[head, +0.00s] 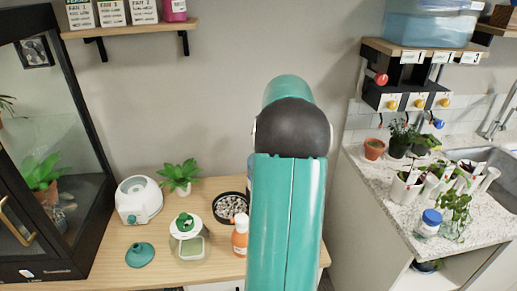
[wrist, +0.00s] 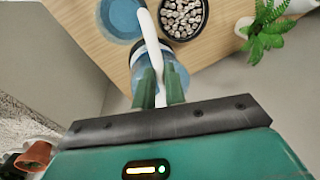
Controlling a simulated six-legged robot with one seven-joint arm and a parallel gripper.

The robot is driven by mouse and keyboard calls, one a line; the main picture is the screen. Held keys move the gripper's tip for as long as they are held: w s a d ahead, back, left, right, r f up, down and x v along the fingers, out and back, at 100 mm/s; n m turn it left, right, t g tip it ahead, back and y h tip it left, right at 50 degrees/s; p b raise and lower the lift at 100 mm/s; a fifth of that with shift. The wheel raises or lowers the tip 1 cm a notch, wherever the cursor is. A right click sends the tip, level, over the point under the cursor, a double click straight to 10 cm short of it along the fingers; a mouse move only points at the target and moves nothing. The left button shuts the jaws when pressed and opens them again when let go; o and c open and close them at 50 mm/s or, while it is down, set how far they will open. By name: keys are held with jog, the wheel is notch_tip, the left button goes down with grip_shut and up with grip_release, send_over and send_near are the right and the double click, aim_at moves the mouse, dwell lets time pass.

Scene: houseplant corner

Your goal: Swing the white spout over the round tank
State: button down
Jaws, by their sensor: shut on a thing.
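The white spout (wrist: 150,35) shows in the wrist view as a slim curved tube running up from between my fingers. My gripper (wrist: 160,88) is shut on the spout, one green finger on each side. A clear blue body (wrist: 183,77) stands beneath the fingers, partly hidden by them. A round blue vessel, apparently the round tank (wrist: 117,20), is at the top left. The spout's upper part lies along the tank's right edge in the picture; its tip is cut off or unclear. In the head view my arm hides the gripper and spout.
A dark dish of pebbles (head: 230,207) sits close to the right of the tank in the wrist view. The wooden table also holds an orange bottle (head: 240,238), a potted plant (head: 180,175) and a white device (head: 138,200). A stone counter (head: 400,210) is at right.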

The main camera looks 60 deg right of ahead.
jog(key=shift+s+d+n, duration=0.75)
jog(key=shift+s+n, duration=0.15)
jog(key=shift+n, duration=0.5)
jog(key=c, duration=1.5)
grip_release()
jog(key=shift+o, duration=0.2)
jog(key=shift+r, duration=0.1)
notch_tip(320, 180, up, 13)
jog(key=s+d, duration=0.1)
jog(key=s, duration=0.1)
jog(key=shift+d+r, duration=0.2)
jog(key=shift+d, duration=0.2)
